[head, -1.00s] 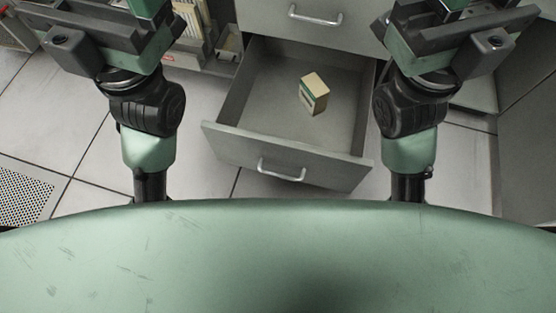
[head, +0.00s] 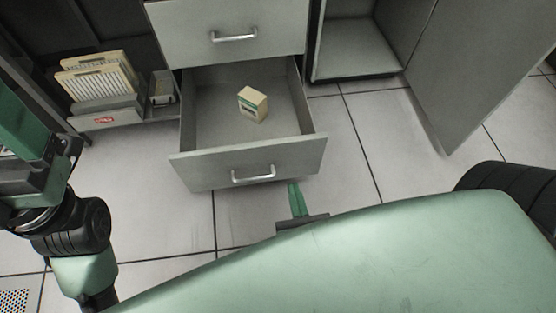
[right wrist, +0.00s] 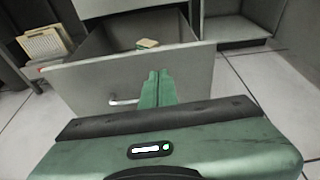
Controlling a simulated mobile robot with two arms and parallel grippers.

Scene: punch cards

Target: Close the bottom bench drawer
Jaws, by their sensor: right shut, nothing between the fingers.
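The bottom bench drawer (head: 205,172) is pulled out, with a metal bar handle (head: 253,175) on its grey front. A small cream and green box (head: 253,104) lies inside it. My right gripper (head: 296,199) is shut and empty, just in front of the drawer front near its right end. In the right wrist view the shut green fingers (right wrist: 157,90) point at the drawer front (right wrist: 190,75), to the right of the handle (right wrist: 124,101); I cannot tell whether they touch it. My left arm shows at the left edge of the head view, but its fingers are not visible.
The drawer above (head: 270,22) is shut. An open cabinet compartment (head: 355,62) and its swung-out door (head: 470,70) are at the right. A holder of cards (head: 100,80) stands left of the drawer. The tiled floor in front is clear.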

